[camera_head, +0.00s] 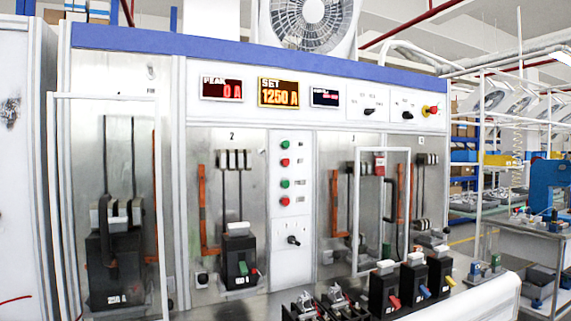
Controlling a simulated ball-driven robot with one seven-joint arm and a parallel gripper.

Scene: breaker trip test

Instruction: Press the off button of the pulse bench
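The pulse bench (400,68) fills most of the view, a white and grey cabinet with a blue top band. A white strip (292,240) in its middle carries a column of buttons: a green button (284,145) at the top, a red button (285,162) under it, then a green button (285,184) and a red button (285,201). Their small labels are too blurred to read for sure, so I cannot tell which is the off button. No button is covered. My gripper is not in view.
A red knob on yellow (430,110) sits at upper right. The displays include an amber one (279,93) reading 1250 A. A black breaker (239,262) stands in bay 2. Several breakers, such as one with a red lever (384,290), line the front ledge. Framed doors stand left and right.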

